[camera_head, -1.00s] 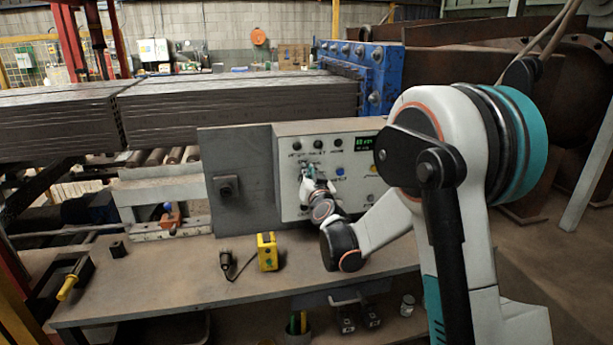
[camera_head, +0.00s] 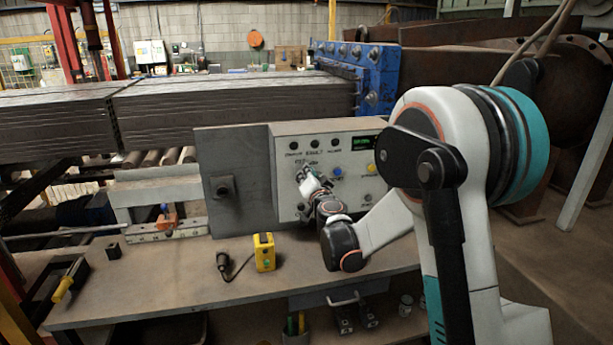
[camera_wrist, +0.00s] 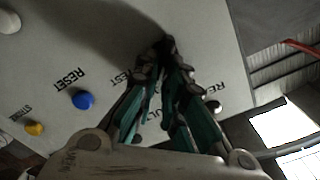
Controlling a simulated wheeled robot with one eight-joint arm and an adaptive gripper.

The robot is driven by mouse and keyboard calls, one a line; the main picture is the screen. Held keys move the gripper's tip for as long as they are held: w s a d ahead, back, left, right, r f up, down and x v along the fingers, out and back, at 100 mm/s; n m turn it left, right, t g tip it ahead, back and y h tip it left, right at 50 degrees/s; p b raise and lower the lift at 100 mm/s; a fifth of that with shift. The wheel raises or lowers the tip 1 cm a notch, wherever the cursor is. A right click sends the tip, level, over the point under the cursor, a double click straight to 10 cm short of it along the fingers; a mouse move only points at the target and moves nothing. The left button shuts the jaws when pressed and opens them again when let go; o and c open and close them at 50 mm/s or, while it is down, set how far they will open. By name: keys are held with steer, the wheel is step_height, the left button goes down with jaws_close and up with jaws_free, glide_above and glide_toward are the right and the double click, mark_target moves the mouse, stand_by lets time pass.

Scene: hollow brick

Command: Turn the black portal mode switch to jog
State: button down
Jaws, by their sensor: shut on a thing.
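The grey control panel (camera_head: 286,195) stands upright at the back of the bench. My gripper (camera_head: 303,177) is at the panel's left half, left of the blue button (camera_head: 337,172). In the wrist view, my gripper (camera_wrist: 168,50) has its fingertips close together at the panel face, shut on the black portal mode switch. The fingers hide nearly all of the switch, with only dark parts showing between the tips. Its pointing direction and the jog marking cannot be read. Printed labels beside the fingers are partly covered.
In the wrist view, a blue button (camera_wrist: 83,100) marked RESET and a yellow button (camera_wrist: 34,128) lie left of my fingers. A yellow box (camera_head: 264,252) with a cabled black part (camera_head: 223,262) stands on the bench (camera_head: 160,290). The bench front is mostly clear.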

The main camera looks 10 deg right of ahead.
stand_by(0.4)
steer(key=c, duration=1.7)
jaws_free()
steer(key=shift+s, duration=0.1)
steer(key=s, duration=1.1)
steer(key=shift+s, duration=0.4)
